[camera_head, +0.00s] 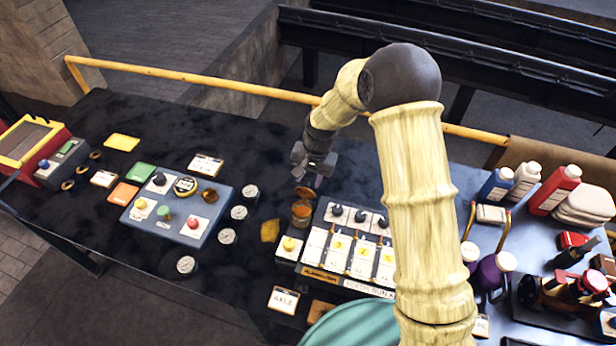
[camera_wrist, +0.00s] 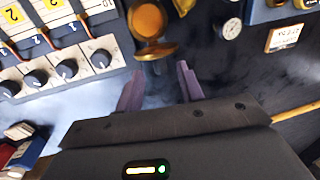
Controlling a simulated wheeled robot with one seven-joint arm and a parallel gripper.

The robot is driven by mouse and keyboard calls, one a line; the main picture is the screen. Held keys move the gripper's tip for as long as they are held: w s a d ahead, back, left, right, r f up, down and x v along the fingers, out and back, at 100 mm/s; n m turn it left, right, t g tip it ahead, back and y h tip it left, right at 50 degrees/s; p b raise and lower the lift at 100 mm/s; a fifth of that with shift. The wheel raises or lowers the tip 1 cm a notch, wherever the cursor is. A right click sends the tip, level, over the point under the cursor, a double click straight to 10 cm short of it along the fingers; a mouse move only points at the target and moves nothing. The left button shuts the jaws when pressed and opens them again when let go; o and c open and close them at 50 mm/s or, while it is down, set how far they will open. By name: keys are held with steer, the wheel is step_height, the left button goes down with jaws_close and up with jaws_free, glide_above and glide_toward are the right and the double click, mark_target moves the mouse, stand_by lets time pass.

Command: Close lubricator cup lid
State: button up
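The lubricator cup (camera_head: 301,211) is a round brass cup at the upper left corner of the white-and-grey numbered panel. In the wrist view its orange-brown bowl (camera_wrist: 148,20) shows at the top. Its brass lid (camera_wrist: 156,51) stands open on the side of the cup toward my gripper; it also shows in the head view (camera_head: 305,192). My gripper (camera_wrist: 160,84) is open, with two purple fingers apart and nothing visible between them. The fingertips are just short of the lid in the wrist view. In the head view my gripper (camera_head: 312,176) is behind and above the cup.
The numbered panel (camera_head: 345,245) with black knobs (camera_wrist: 66,68) is beside the cup. A blue-grey control box (camera_head: 180,210) and several round gauges (camera_head: 228,236) are to the left. Bottles (camera_head: 525,180) crowd the right. A yellow rail (camera_head: 230,86) runs along the back edge.

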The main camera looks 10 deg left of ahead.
steer(key=shift+a+f, duration=0.15)
steer(key=shift+f, duration=0.8)
steer(key=shift+c, duration=0.2)
jaws_close()
